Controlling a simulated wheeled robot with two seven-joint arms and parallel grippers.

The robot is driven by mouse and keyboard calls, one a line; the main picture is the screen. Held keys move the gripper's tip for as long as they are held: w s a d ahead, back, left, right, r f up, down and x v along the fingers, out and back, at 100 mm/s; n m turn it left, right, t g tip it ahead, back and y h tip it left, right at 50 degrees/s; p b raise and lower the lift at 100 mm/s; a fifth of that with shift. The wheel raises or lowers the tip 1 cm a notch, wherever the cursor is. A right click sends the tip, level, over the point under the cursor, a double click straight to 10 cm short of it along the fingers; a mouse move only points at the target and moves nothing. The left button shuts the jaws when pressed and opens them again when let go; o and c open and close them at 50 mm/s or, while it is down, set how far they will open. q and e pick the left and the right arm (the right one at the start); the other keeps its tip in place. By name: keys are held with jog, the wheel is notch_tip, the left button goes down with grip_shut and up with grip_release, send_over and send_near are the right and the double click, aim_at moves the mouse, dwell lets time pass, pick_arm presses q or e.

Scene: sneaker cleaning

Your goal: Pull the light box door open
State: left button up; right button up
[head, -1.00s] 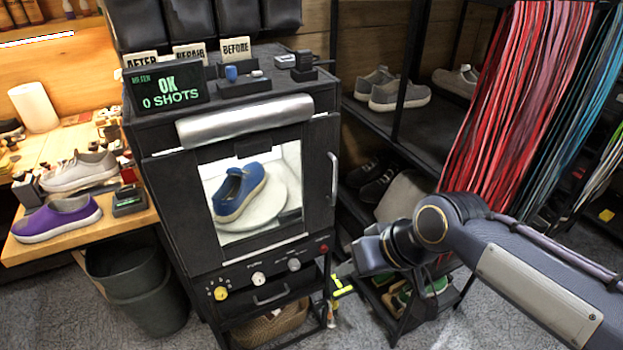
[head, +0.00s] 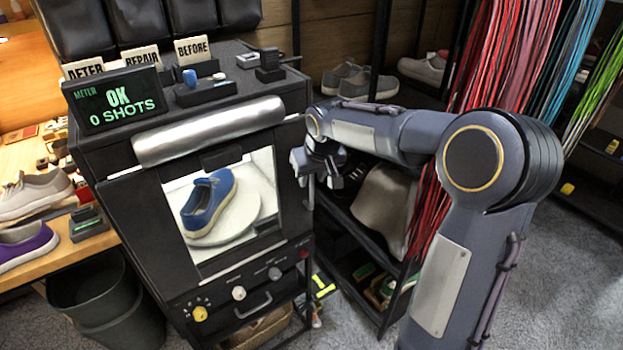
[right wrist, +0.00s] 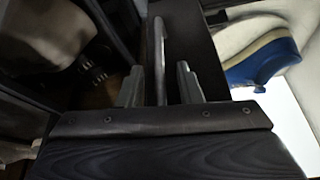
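The light box (head: 140,215) is a black cabinet, and its door has a bright window. The door looks shut. A blue sneaker (head: 208,203) stands on a white round turntable inside; part of it shows in the right wrist view (right wrist: 258,62). The door's metal handle (right wrist: 158,50) is an upright bar at the door's right side. My right gripper (head: 306,168) is at the handle. In the right wrist view its fingers (right wrist: 159,87) are open, one on each side of the bar, with gaps visible. My left gripper is out of view.
A shelf rack with shoes (head: 360,80) stands close to the right of the box. Hanging laces (head: 510,60) are farther right. A workbench (head: 30,262) with sneakers and a bin (head: 110,305) are on the left. Grey floor is open at lower right.

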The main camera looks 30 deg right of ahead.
jog(key=shift+x, duration=0.95)
jog(key=shift+c, duration=0.4)
grip_shut()
